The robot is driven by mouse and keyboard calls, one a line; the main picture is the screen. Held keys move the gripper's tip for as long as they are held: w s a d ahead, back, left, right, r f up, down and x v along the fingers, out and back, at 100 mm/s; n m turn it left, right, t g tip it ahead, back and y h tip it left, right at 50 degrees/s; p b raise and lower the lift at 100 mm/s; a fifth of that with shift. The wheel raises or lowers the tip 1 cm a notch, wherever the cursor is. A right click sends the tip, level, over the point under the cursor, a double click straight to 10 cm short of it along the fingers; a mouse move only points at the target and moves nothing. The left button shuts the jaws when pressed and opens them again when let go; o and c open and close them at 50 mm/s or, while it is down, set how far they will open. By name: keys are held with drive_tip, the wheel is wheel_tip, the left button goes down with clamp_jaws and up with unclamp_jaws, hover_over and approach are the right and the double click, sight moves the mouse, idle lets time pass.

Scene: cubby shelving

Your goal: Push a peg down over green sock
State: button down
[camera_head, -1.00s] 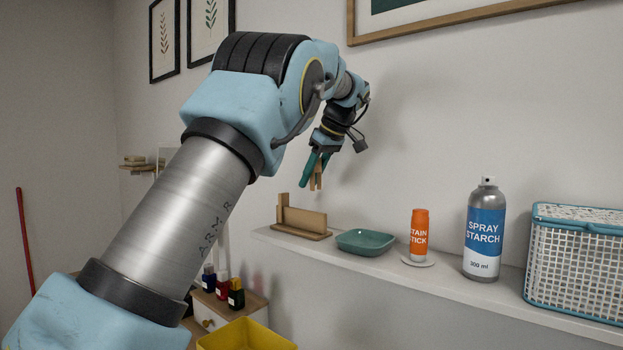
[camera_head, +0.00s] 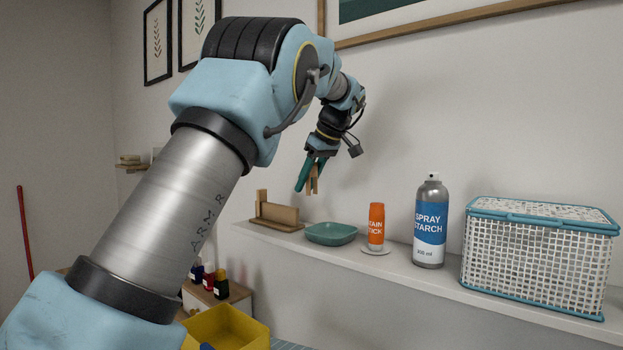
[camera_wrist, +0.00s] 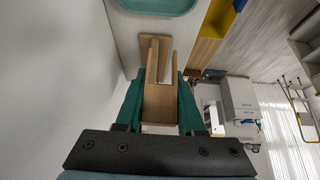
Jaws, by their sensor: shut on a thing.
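A wooden clothes peg (camera_head: 315,184) with two prongs is held by my gripper (camera_head: 309,178), above the shelf and in front of the wall. In the wrist view the peg (camera_wrist: 159,106) sits between the two green fingers of my gripper (camera_wrist: 160,96), its prongs pointing away from the wrist with a slot between them. The fingers are shut on it. I see no green sock in either view.
A wooden holder (camera_head: 278,212), a teal dish (camera_head: 330,234), an orange stain stick (camera_head: 376,225), a spray starch can (camera_head: 430,225) and a lidded basket (camera_head: 535,255) stand along the shelf (camera_head: 400,272). A yellow bin (camera_head: 240,330) is below. Small bottles (camera_head: 208,278) stand on a drawer unit.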

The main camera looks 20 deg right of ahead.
drive_tip(key=s+a+f+m+h, duration=0.1)
drive_tip(key=s+a+f+m, duration=0.1)
drive_tip(key=a+f, duration=1.8)
drive_tip(key=s+a+f+m+h, duration=0.1)
drive_tip(key=s+a+f+m, duration=0.2)
drive_tip(key=a+f, duration=1.8)
drive_tip(key=a, duration=0.5)
drive_tip(key=shift+f+t+h, duration=0.3)
drive_tip(key=shift+h, duration=0.1)
